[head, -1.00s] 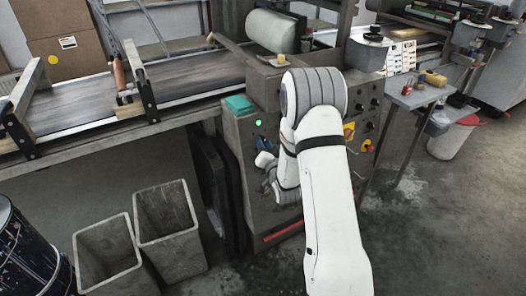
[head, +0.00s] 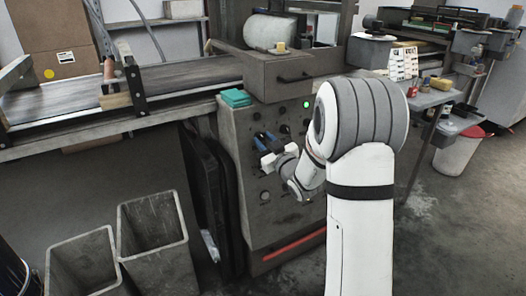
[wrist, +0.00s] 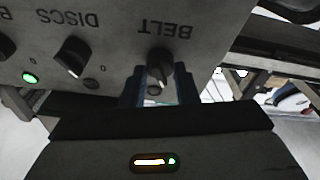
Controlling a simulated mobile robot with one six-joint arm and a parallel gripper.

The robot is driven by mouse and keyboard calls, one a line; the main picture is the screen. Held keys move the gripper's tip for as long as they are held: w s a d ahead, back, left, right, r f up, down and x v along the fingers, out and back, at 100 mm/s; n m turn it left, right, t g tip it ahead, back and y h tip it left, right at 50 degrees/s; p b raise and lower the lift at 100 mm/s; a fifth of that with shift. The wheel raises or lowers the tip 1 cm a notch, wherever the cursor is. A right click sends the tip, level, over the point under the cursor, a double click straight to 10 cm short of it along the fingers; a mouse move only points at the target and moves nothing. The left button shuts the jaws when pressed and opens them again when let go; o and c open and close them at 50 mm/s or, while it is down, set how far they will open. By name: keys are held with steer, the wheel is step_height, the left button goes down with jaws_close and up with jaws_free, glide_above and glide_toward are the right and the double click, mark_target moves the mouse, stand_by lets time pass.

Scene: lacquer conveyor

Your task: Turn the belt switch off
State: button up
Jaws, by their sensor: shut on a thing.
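The belt switch (wrist: 160,68) is a dark rotary knob with a pale pointer mark, beside the upside-down word BELT in the wrist view. My gripper (wrist: 158,92) has its blue fingers on either side of this knob and is shut on it. In the head view my gripper (head: 270,150) is at the left part of the grey control panel (head: 255,215); the knob is hidden there. The pointer mark lies towards the gripper side, but its exact setting is hard to read.
A DISCS knob (wrist: 72,57) sits beside the belt switch, with a lit green lamp (wrist: 30,78) beyond. The head view shows a lit green lamp (head: 306,104), a teal stack (head: 235,98) on the panel top, and grey bins (head: 155,245) at lower left.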

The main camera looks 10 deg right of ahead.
steer(key=shift+o, duration=0.2)
steer(key=shift+r+n+y+b, duration=0.25)
steer(key=shift+n+b, duration=0.2)
steer(key=shift+n, duration=0.25)
steer(key=o, duration=1)
steer(key=shift+f, duration=0.15)
steer(key=shift+c, duration=0.2)
steer(key=p+v, duration=0.1)
steer(key=v, duration=0.6)
steer(key=shift+s+d, duration=0.2)
steer(key=shift+s, duration=0.2)
